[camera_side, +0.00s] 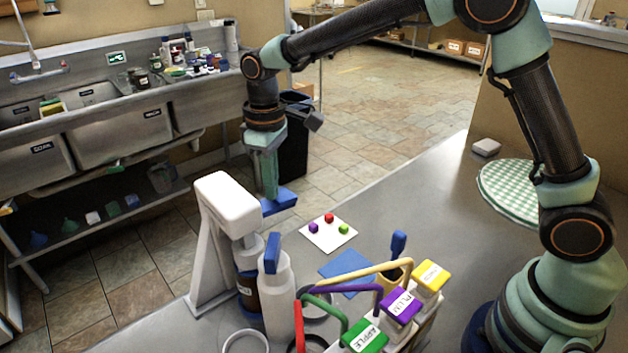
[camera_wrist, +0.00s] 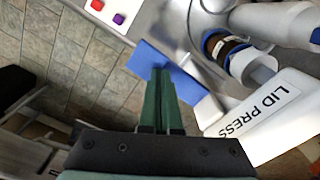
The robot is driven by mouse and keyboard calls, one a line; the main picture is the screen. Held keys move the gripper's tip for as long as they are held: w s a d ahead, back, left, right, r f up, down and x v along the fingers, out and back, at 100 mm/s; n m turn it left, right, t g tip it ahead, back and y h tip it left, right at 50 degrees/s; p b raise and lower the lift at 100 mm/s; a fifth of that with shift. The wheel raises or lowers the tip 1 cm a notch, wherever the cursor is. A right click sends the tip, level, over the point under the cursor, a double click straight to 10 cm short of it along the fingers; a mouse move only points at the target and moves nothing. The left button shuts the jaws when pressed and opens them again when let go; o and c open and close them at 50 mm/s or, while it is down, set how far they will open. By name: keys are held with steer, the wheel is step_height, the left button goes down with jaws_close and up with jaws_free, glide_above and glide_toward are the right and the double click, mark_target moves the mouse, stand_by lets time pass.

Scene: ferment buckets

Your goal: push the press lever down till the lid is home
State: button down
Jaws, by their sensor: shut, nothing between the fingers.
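The white lid press (camera_side: 227,205) stands at the counter's left edge, and its "LID PRESS" lettering shows in the wrist view (camera_wrist: 270,115). Its blue lever (camera_side: 280,203) sticks out to the right of the head and also shows in the wrist view (camera_wrist: 182,72). A dark brown labelled jar (camera_side: 247,290) stands under the press's grey plunger (camera_side: 250,255); the wrist view shows it too (camera_wrist: 230,52). The lid's seating is too small to tell. My gripper (camera_side: 270,195) is shut and empty, pointing down, its tips over the lever (camera_wrist: 160,70). I cannot tell if they touch it.
A white bottle with a blue top (camera_side: 277,300) stands close in front of the press. A rack of coloured-cap bottles (camera_side: 400,308) is to its right. A white card with coloured cubes (camera_side: 328,235) lies behind. The counter's right part is mostly clear.

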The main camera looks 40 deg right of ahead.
step_height(320, 180, up, 13)
stand_by(1.8)
steer(key=shift+d, duration=0.1)
steer(key=s+d+r+m+t, duration=0.2)
steer(key=s+d+m+t, duration=0.1)
steer(key=s+d, duration=0.45)
steer(key=s+d+f+m+t, duration=0.2)
steer(key=s+d+f+m, duration=0.1)
steer(key=s+d+f, duration=0.2)
steer(key=s+d, duration=0.2)
steer(key=s, duration=0.2)
steer(key=shift+f+t, duration=0.3)
steer(key=shift+f, duration=0.05)
